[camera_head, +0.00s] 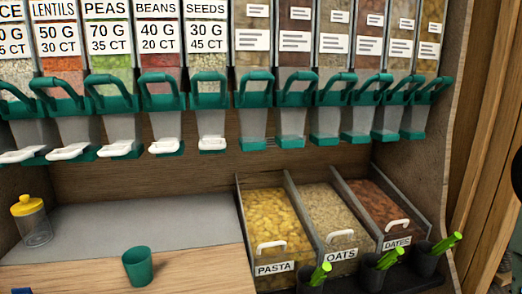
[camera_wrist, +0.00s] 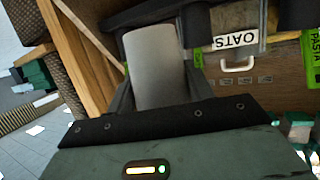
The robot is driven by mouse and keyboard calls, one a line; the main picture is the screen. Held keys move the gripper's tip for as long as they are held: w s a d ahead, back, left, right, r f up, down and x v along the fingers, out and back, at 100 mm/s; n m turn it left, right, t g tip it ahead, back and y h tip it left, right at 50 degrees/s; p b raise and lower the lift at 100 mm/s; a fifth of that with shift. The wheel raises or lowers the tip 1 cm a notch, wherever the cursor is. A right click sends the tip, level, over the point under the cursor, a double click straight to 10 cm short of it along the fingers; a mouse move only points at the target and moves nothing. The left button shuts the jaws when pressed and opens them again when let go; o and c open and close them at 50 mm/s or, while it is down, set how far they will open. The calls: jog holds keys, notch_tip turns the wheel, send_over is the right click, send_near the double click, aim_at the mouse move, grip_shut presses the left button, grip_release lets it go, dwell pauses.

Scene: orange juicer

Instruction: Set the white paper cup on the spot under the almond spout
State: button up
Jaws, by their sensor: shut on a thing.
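The white paper cup (camera_wrist: 156,62) shows in the wrist view, pale grey-white and plain. My gripper (camera_wrist: 158,92) is shut around it, with one finger on each side. In the head view neither the cup nor my gripper can be made out. A row of dispensers with teal spouts (camera_head: 256,95) hangs across the upper head view. The left ones read lentils, peas, beans and seeds. The labels on the right ones are too small to read, so I cannot tell which is the almond spout.
Bins of pasta (camera_head: 272,218), oats (camera_head: 330,213) and dates (camera_head: 380,205) stand below the right spouts, with green-handled scoops (camera_head: 378,265) in front. A teal cup (camera_head: 138,268) and a yellow-lidded jar (camera_head: 33,222) stand on the counter at left. The grey counter surface (camera_head: 140,222) is mostly clear.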

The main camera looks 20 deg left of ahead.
jog(key=w+d+f+m+h, duration=0.2)
jog(key=d+f, duration=0.3)
jog(key=d, duration=0.3)
jog(key=shift+w+m+h, duration=0.15)
jog(key=shift+m+h, duration=0.25)
jog(key=shift+h, duration=0.4)
jog(key=shift+d, duration=0.1)
jog(key=shift+r, duration=0.25)
